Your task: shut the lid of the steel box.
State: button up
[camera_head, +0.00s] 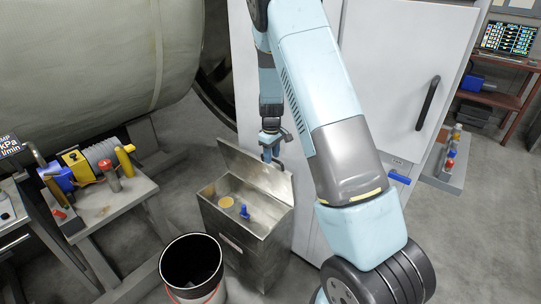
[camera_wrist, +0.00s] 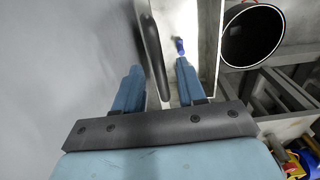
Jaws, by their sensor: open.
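The steel box (camera_head: 238,243) stands on the floor in the head view, with its top open. Its lid (camera_head: 240,166) is raised and leans back at the rear side. Inside are a round yellowish thing (camera_head: 226,202) and a small blue thing (camera_head: 244,211), which also shows in the wrist view (camera_wrist: 180,46). My gripper (camera_head: 272,157) points down at the upper right part of the lid. In the wrist view my gripper (camera_wrist: 158,74) has its fingers apart, with a dark rounded bar (camera_wrist: 152,55) showing between them. I cannot tell whether that bar belongs to the lid or whether the fingers touch it.
A workbench (camera_head: 118,196) with tools is at the left. A white cabinet (camera_head: 400,60) stands behind at the right, and a large tank (camera_head: 100,60) at the back left.

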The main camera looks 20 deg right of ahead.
jog(key=shift+c, duration=0.5)
grip_shut()
jog(key=shift+a, duration=0.2)
